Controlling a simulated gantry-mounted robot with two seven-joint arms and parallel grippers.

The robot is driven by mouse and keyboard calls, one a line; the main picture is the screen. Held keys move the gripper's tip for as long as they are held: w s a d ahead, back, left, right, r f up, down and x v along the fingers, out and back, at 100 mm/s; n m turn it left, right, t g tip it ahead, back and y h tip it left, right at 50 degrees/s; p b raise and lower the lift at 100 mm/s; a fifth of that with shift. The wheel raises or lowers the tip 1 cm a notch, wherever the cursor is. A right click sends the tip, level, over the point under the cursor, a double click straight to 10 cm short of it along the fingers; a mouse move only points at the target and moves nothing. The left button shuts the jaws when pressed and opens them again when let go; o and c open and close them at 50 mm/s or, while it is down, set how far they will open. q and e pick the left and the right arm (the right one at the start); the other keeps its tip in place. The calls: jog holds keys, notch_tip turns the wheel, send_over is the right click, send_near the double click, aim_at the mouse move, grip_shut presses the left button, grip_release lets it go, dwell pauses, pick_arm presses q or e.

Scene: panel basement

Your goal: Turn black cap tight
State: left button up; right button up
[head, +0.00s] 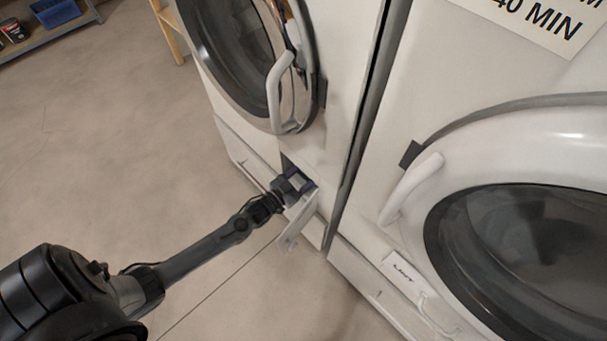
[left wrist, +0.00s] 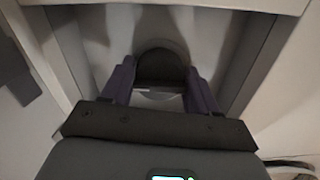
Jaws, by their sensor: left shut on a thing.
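The black cap (left wrist: 160,64) is a dark round piece inside a small recess, seen in the left wrist view between my gripper's two purple fingers. My left gripper (left wrist: 161,76) reaches into the recess and is shut on the cap, one finger on each side. In the head view my left gripper (head: 300,182) is at the small opening low on the left machine, and the cap is hidden there. How tight the cap sits cannot be seen. My right gripper is in neither view.
A small white flap (head: 298,222) hangs open below the opening, close to my gripper. The left machine's door handle (head: 281,95) is above. A second machine with a round door (head: 530,240) and a lint drawer (head: 402,268) stands right. The floor (head: 120,130) at left is clear.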

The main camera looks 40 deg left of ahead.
pick_arm(q)
jog(key=m+p, duration=0.1)
jog(key=m, duration=0.1)
jog(key=shift+r+m+p, duration=0.2)
jog(key=shift+m+p, duration=0.15)
jog(key=shift+m, duration=0.05)
jog(key=m+p, duration=0.1)
jog(key=m, duration=0.1)
jog(key=shift+a+m, duration=0.1)
jog(key=shift+m, duration=0.3)
jog(key=m+p, duration=0.2)
jog(key=m, duration=0.2)
jog(key=shift+m, duration=0.7)
jog(key=o, duration=1)
jog(key=shift+f, duration=0.1)
jog(key=shift+o, duration=0.2)
